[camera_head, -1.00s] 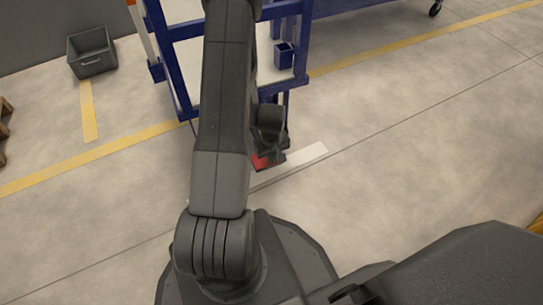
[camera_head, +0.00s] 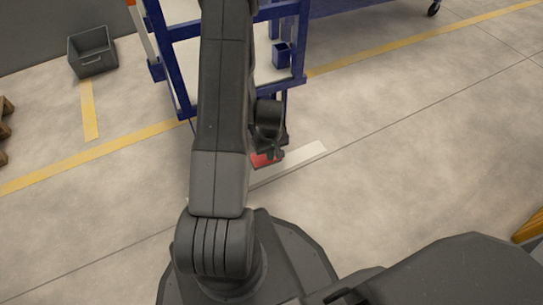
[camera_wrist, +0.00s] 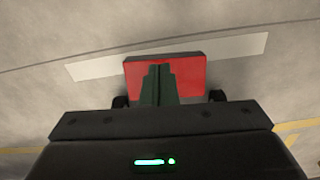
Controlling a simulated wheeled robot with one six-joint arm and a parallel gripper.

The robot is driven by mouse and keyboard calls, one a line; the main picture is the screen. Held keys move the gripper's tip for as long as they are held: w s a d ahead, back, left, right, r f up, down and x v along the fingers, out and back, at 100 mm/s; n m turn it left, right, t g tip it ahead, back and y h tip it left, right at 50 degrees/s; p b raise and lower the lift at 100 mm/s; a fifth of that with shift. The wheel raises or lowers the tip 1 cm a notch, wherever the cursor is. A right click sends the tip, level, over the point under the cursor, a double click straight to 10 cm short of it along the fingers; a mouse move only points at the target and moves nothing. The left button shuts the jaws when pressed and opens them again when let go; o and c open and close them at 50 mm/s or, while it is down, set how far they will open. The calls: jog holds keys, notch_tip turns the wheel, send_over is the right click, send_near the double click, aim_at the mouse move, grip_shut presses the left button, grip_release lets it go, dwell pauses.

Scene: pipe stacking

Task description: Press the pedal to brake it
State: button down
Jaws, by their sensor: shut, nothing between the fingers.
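The red pedal (camera_head: 265,160) lies low near the floor, at the foot of the blue cart frame, partly hidden by my arm in the head view. In the wrist view the red pedal (camera_wrist: 191,76) shows as a flat plate with a dark edge. My gripper (camera_wrist: 160,70) is shut and empty, its dark green fingers overlapping the middle of the pedal. In the head view my gripper (camera_head: 276,152) is small and dark, right at the pedal. Whether the fingertips touch the pedal I cannot tell.
A white strip (camera_head: 303,159) lies on the floor beside the pedal. A blue cart frame (camera_head: 177,75) with a small blue box (camera_head: 282,55) stands behind. A grey bin (camera_head: 92,52) is at the far left. The floor to the right is open.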

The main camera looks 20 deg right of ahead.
jog(key=s+r+p, duration=0.2)
jog(key=s+r, duration=0.5)
jog(key=r, duration=0.1)
jog(key=shift+s+p, duration=0.25)
jog(key=shift+p, duration=0.05)
